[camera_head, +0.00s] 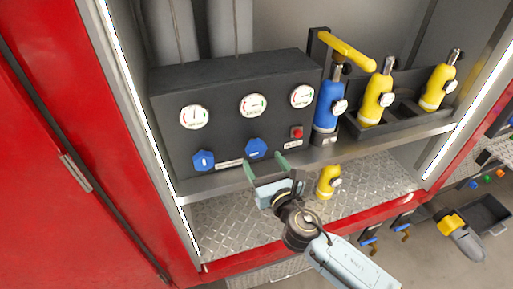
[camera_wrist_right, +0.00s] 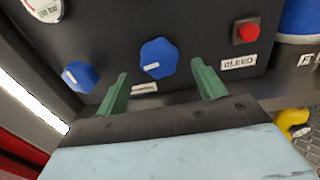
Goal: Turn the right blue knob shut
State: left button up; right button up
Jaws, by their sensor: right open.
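The right blue knob (camera_head: 256,148) is on the front of a dark grey panel box (camera_head: 230,90), to the right of the left blue knob (camera_head: 203,160). My left gripper is not in view.
A red button (camera_head: 297,133) is on the panel right of the knobs, below several gauges (camera_head: 252,104). A blue bottle jack (camera_head: 327,105) and yellow ones (camera_head: 375,97) stand to the right. A metal shelf edge (camera_head: 350,150) runs below the panel.

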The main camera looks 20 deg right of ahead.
aim_at(258, 153)
jog(key=w, duration=0.5)
jog(key=shift+w+a, duration=0.25)
jog(key=shift+w, duration=0.1)
jog(key=c, duration=1)
jog(key=shift+o, duration=0.2)
